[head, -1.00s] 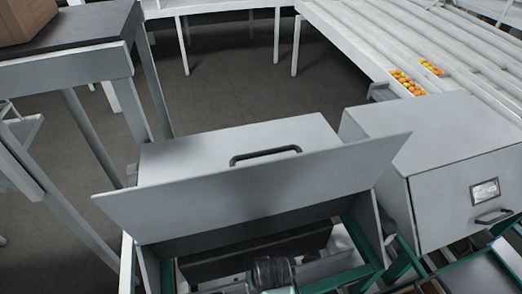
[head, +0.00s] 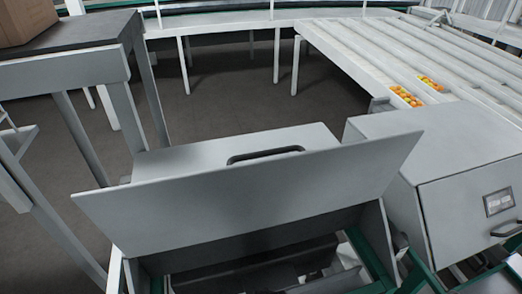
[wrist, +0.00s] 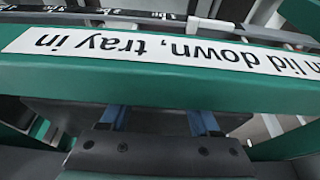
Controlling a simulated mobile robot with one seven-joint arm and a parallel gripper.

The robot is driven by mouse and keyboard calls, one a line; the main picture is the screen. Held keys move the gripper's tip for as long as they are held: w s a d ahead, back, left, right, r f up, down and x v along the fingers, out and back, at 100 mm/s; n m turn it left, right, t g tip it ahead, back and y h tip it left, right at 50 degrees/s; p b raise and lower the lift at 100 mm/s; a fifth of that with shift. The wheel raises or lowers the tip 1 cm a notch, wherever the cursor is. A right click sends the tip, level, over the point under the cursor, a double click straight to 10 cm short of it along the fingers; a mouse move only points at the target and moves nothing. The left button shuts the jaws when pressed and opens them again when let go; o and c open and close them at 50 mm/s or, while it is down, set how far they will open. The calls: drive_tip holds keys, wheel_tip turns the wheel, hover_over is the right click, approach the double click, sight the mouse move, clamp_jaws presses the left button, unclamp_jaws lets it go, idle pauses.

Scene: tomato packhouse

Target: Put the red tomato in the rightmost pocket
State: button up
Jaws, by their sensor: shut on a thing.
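My gripper (wrist: 156,120) shows at the bottom of the wrist view, its two blue fingers apart and reaching under a green bar (wrist: 270,85). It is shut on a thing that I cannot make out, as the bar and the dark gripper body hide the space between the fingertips. No red tomato and no pockets can be told in either view. In the head view a grey machine with a raised lid (head: 250,195) stands in front, and the lid hides part of its inside.
The bar bears an upside-down label (wrist: 140,45) reading "lid down, tray in". A grey cabinet (head: 470,150) stands right of the machine. White lanes behind it hold two small groups of orange and red fruit (head: 406,96). A dark-topped table (head: 85,42) with a cardboard box (head: 28,20) stands left.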

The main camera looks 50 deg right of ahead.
drive_tip(key=shift+s+a+p, duration=0.1)
drive_tip(key=shift+s+p, duration=0.15)
drive_tip(key=shift+p, duration=0.1)
idle(0.4)
drive_tip(key=o, duration=1)
drive_tip(key=shift+r, duration=0.1)
drive_tip(key=shift+p+v, duration=5.9)
drive_tip(key=shift+p, duration=0.05)
drive_tip(key=shift+a, duration=0.1)
drive_tip(key=shift+s, duration=0.15)
